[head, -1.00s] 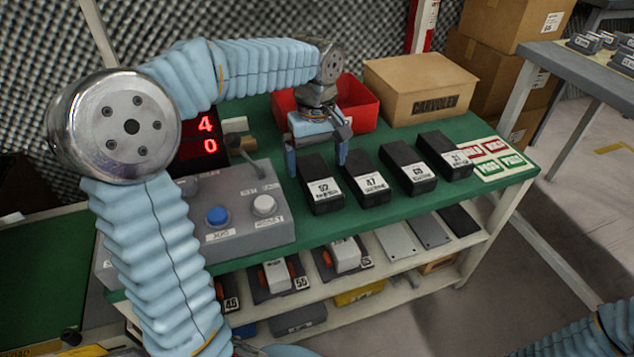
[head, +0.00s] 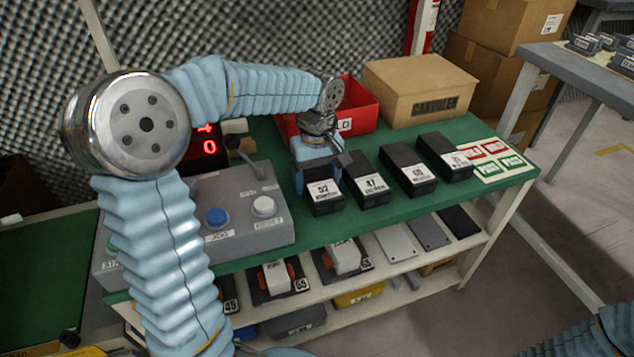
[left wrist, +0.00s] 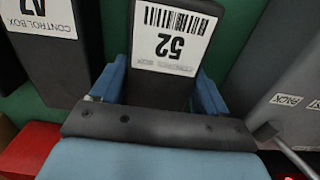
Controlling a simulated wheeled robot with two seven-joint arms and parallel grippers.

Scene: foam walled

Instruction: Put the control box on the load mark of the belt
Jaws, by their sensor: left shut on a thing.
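Several black boxes with white labels stand in a row on the green bench top (head: 410,139). My left gripper (head: 322,176) is over the leftmost one, the box marked 52 (head: 325,203). Its fingers are shut on that box's two sides; the left wrist view shows box 52 (left wrist: 172,60) between the blue fingers (left wrist: 165,92). The neighbouring box 47 (head: 371,190) reads "CONTROL BOX" in the left wrist view (left wrist: 42,60); the small print on 52 is blurred. A green surface (head: 45,270) lies at far left; I cannot make out a load mark on it.
A grey button console (head: 240,238) stands close left of box 52. A red bin (head: 358,103) and a cardboard box (head: 420,88) are behind the row. PASS and HOLD cards (head: 492,160) lie at the bench's right end. A lower shelf holds assorted parts.

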